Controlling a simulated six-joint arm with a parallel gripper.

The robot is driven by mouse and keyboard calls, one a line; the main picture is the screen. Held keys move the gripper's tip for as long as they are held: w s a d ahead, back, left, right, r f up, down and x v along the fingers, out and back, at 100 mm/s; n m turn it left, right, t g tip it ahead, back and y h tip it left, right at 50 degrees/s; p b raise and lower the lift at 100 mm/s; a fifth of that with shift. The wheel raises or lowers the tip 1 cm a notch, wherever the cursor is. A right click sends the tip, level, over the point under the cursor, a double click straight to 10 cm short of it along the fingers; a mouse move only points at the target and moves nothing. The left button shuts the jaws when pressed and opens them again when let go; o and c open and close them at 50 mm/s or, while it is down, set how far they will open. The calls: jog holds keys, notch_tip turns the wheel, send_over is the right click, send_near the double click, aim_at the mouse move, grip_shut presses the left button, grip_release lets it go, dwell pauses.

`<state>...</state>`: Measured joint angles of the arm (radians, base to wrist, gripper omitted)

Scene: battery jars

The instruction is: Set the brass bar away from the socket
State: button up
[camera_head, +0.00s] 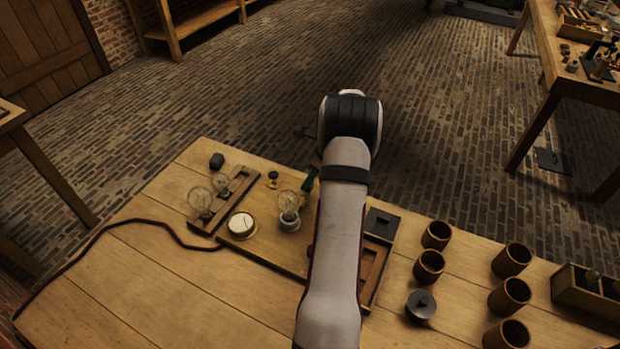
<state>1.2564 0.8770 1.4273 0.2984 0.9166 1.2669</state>
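My pale arm with dark bands reaches over the table and covers the middle of the wooden board (268,243). My gripper is hidden behind it, so its opening and any hold cannot be seen. I cannot make out a brass bar for certain. A small yellow and dark piece (272,179) stands at the board's far side. A glass bulb on a round base (289,207) stands on the board just left of my arm. A dark green piece (309,180) shows beside the arm. Which part is the socket is unclear.
Left are two bulbs (200,199) in a wooden holder (229,204), a round white dial (242,225) and a dark cable (150,221). Right are a black square plate (382,224), several brown jars (429,266), a dark lid (421,305) and a wooden box (566,288). The front-left tabletop is clear.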

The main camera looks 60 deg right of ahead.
grip_shut()
dwell(1.0)
